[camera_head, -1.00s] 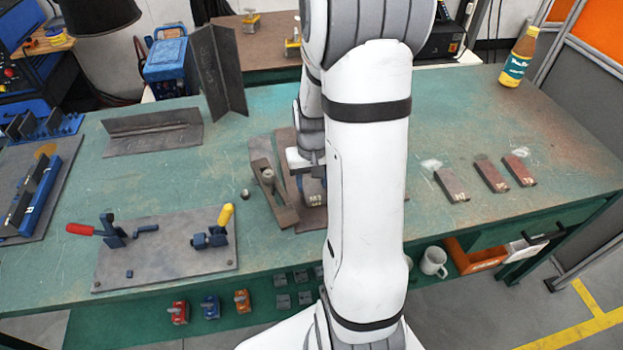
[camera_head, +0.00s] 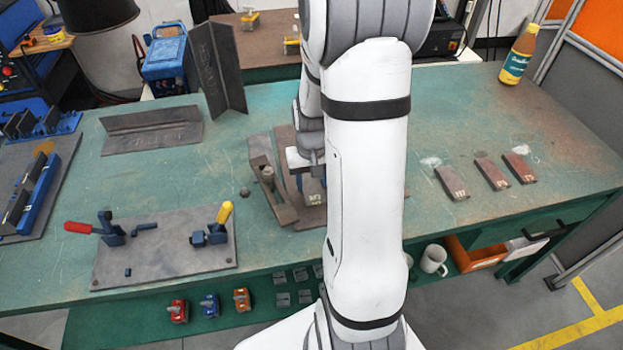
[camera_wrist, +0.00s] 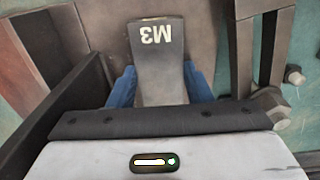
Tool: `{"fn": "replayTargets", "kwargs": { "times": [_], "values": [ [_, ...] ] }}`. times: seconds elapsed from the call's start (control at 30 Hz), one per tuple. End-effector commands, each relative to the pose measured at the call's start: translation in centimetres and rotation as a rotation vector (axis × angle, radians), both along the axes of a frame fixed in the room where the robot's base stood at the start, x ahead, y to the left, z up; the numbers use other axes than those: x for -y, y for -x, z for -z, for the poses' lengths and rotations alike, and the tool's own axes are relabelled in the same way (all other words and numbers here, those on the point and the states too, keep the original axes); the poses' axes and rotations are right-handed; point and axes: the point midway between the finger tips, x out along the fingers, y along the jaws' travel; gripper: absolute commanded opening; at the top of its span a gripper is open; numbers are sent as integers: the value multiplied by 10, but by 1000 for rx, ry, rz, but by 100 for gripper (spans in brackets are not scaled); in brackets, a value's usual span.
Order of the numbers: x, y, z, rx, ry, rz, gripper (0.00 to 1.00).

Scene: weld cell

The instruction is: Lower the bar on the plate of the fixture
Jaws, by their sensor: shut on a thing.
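The bar (camera_wrist: 157,62), a grey flat piece marked M3, is held between the blue fingers of my gripper (camera_wrist: 160,86) in the wrist view. In the head view, its marked end (camera_head: 314,198) shows beside my arm, which hides much of it. The fixture's brown plate (camera_wrist: 97,20) lies beneath and around the bar in the wrist view. The plate also shows in the head view (camera_head: 283,139). A bracket with a bolt (camera_head: 268,184) stands at the bar's left there. Whether the bar touches the plate I cannot tell.
A plate with red- and yellow-handled clamps (camera_head: 170,262) lies at front left. Several marked blocks, one of them a brown block (camera_head: 452,184), lie at right. A dark angle piece (camera_head: 152,130) lies behind. The bench between fixture and blocks is partly hidden by my arm.

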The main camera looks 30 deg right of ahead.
Motion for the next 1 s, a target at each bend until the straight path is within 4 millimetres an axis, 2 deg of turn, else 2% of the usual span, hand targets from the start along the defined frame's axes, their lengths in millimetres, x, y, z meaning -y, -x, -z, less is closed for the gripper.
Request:
{"fn": "replayTargets", "kwargs": {
  "times": [0.03,0.07,0.33,0.57,0.67,1.0],
  "values": [
    [0,0,0,1,0,0,0],
    [0,-1,0,1,0,0,48],
    [0,0,0,1,0,-1,70],
    [-1,0,0,-1,0,-1,71],
    [0,-1,-6,2,1,-1,71],
    [0,-1,-61,4,1,-2,71]
  ]
}}
